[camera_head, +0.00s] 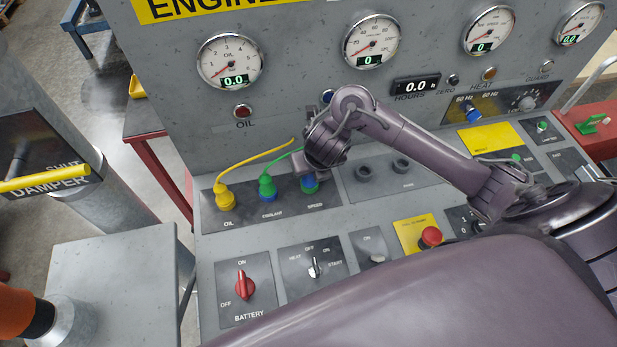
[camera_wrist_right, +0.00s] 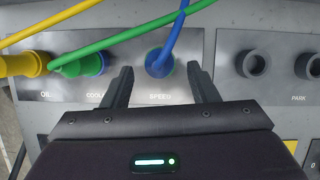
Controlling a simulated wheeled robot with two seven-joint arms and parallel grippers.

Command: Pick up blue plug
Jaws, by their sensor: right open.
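The blue plug (camera_head: 309,186) sits in the SPEED socket of the lower panel, partly hidden by my right gripper in the head view. In the right wrist view, the blue plug (camera_wrist_right: 159,63) has a blue cable rising from it. My right gripper (camera_head: 308,168) is over this socket. In the wrist view, its two fingers (camera_wrist_right: 161,83) are open, one on each side of the plug's line, with nothing held between them. I cannot tell whether either finger touches the plug. My left gripper is not in view.
A yellow plug (camera_head: 225,197) and a green plug (camera_head: 267,187) stand in sockets to the left. Empty dark sockets (camera_head: 401,166) lie to the right. A red battery switch (camera_head: 243,284) and a red stop button (camera_head: 430,237) stick up below.

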